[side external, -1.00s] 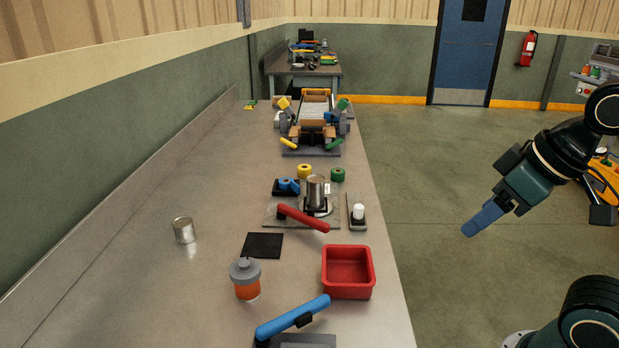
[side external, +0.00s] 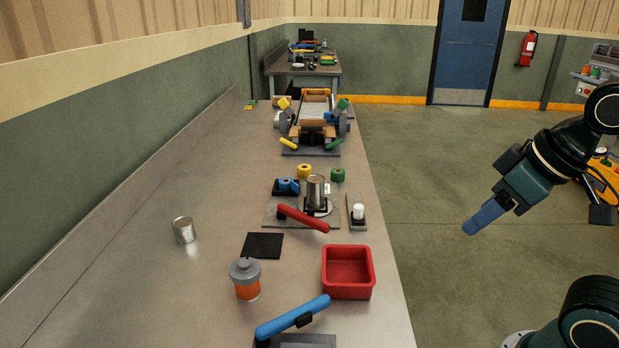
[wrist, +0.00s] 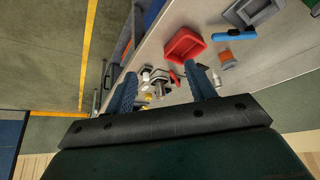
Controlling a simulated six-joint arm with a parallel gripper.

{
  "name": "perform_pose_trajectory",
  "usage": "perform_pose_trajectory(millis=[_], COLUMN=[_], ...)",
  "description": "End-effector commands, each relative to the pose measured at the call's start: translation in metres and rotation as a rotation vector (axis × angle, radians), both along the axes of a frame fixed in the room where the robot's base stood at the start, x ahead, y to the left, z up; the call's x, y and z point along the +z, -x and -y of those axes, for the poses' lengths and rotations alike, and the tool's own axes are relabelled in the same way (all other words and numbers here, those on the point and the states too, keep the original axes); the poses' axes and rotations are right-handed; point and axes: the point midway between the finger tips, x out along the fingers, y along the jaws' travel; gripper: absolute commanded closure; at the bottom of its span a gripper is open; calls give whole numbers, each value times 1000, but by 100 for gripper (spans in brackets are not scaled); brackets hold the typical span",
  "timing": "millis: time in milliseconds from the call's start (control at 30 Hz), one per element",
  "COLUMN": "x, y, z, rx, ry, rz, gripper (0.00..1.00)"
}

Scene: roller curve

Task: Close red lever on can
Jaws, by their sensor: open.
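The red lever (side external: 303,218) slants across the front of a grey base plate (side external: 275,219) on the bench, its free end pointing right and toward the camera. A metal can (side external: 316,190) stands upright on that plate, just behind the lever. In the wrist view the red lever (wrist: 174,78) and the can (wrist: 160,88) appear small and far off between my fingers. My gripper (side external: 470,229) hangs over the floor to the right of the bench, well apart from the lever. In the wrist view its blue fingers (wrist: 163,85) are spread and empty.
A red bin (side external: 348,291), a blue lever (side external: 293,317) and an orange jar with grey lid (side external: 247,290) stand nearer the camera. A black pad (side external: 262,246) and another can (side external: 184,230) lie left. A small white-topped part (side external: 358,212) sits right of the plate.

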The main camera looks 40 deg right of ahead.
Motion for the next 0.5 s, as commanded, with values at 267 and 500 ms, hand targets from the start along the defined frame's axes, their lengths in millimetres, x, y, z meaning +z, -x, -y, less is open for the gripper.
perform_pose_trajectory(millis=[267,500], x=[7,24], y=[-11,-44], z=[0,0], rx=[5,22], ry=[3,10], rz=[-18,-73], gripper=[60,60])
